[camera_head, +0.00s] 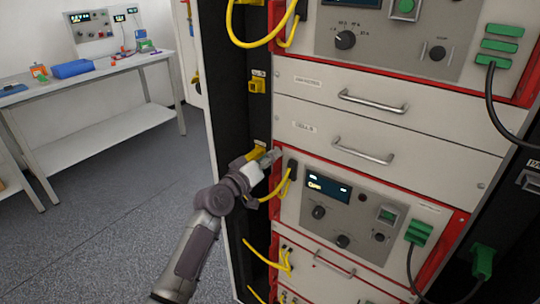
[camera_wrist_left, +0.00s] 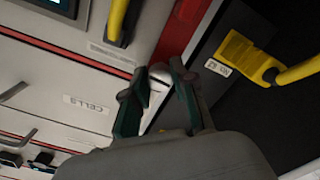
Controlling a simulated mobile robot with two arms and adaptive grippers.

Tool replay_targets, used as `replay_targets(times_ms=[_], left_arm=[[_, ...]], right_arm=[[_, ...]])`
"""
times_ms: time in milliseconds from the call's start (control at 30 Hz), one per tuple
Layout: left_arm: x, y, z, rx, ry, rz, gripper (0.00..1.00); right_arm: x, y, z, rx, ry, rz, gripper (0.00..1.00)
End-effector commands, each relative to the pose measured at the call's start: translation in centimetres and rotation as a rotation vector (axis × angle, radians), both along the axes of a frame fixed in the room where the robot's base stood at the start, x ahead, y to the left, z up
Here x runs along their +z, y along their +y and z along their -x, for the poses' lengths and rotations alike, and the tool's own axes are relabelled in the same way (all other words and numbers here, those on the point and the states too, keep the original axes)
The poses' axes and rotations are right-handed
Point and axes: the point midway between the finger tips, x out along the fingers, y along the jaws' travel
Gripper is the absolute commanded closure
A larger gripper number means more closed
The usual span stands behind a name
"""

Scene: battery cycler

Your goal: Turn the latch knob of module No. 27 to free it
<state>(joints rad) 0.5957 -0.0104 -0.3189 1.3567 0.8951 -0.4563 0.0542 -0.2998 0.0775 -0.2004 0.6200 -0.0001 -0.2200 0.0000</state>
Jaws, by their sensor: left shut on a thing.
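My left gripper (camera_head: 268,158) is at the left edge of the rack, at the upper left corner of a red-framed module (camera_head: 385,207) with a small display. In the left wrist view its two dark green fingers (camera_wrist_left: 160,92) are shut around a small pale metal knob (camera_wrist_left: 159,73), beside the red frame edge. The knob's lower part is hidden between the fingers. I cannot read a module number 27. My right gripper is not in view.
A yellow connector (camera_wrist_left: 238,52) with a cable sits close beside the fingers. Yellow cables (camera_head: 286,185) hang by the gripper. Drawer handles (camera_head: 363,151) stick out above. A white bench (camera_head: 95,75) stands at the back left, with open floor (camera_head: 120,225) before it.

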Motion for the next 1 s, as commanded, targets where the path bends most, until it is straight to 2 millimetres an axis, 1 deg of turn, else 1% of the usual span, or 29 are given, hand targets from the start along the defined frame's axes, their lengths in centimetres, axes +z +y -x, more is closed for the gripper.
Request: replay_targets(times_ms=[300, 733, 767, 800, 900, 1000], left_arm=[[-0.05, 0.01, 0.0, 0.0, 0.048, 0.063, 1.0], [-0.06, 0.03, -0.01, 0.001, 0.051, 0.069, 1.0], [-0.06, 0.03, -0.01, 0.001, 0.051, 0.069, 0.71], [-0.06, 0.03, -0.01, 0.001, 0.051, 0.069, 0.64], [-0.05, 0.03, -0.01, 0.001, 0.05, 0.068, 0.49], [-0.04, 0.02, 0.0, 0.001, 0.05, 0.068, 0.49]], right_arm=[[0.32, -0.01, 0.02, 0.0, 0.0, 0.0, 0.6], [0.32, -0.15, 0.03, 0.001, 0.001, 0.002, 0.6], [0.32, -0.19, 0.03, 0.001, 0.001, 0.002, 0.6], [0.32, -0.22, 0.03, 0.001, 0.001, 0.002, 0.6], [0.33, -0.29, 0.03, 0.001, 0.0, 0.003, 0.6], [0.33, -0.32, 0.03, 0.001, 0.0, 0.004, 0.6]])
